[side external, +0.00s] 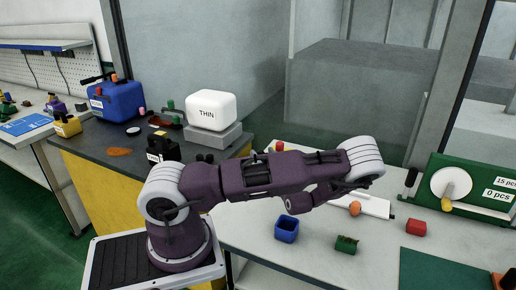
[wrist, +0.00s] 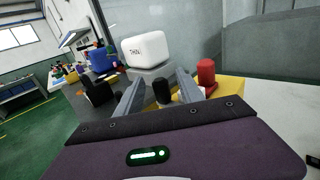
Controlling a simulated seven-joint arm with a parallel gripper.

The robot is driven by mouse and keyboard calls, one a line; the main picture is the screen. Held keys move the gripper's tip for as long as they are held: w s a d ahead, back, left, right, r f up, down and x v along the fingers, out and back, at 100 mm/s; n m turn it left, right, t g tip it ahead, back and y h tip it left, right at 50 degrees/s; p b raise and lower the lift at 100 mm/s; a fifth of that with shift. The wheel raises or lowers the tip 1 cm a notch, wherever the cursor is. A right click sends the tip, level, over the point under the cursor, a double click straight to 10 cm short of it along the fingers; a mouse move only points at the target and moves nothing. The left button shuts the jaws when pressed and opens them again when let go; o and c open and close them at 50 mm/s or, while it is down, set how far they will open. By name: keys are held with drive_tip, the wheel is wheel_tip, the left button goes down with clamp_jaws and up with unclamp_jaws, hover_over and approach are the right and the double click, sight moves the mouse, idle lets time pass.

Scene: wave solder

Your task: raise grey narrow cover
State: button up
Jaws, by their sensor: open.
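I cannot pick out a grey narrow cover with certainty. A low grey block (side external: 212,135) under the white THIN box (side external: 210,109) is one grey piece; its side also shows in the wrist view (wrist: 152,74). A dark rounded knob-like piece (wrist: 161,91) shows between the fingers in the wrist view; what it belongs to is hidden. My gripper (wrist: 158,82) is open, its two grey fingers apart on either side of that piece, pointing toward the THIN box. I cannot tell whether they touch anything. In the side view my arm mostly hides the gripper.
A red cylinder (wrist: 206,72) and yellow block (wrist: 228,88) stand close to the right finger. A blue box (side external: 118,102) and black block (side external: 163,148) stand at left. A blue bin (side external: 286,229), green piece (side external: 346,245) and red block (side external: 416,228) lie on the white bench.

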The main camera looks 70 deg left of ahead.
drive_tip(key=a, duration=0.5)
drive_tip(key=shift+a, duration=0.2)
drive_tip(key=shift+c, duration=0.3)
clamp_jaws()
idle(0.9)
